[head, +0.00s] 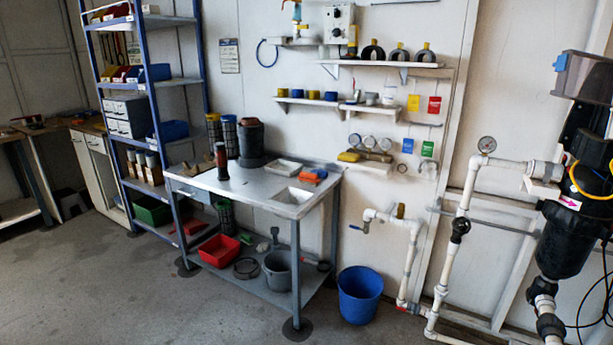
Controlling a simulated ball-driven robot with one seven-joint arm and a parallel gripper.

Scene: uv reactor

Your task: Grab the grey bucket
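The grey bucket (278,271) stands upright on the lower shelf of the metal workbench, near its right front leg. The leg passes in front of the bucket's right side and hides part of it. The bucket's top is open, and it sits below the bench top. My gripper is not in the head view.
The workbench top (240,188) overhangs the shelf. A red bin (219,250) and a dark ring (246,268) lie left of the bucket. A blue bucket (360,296) stands on the floor to the right, beside white pipes (414,262). The floor (130,290) in front is clear.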

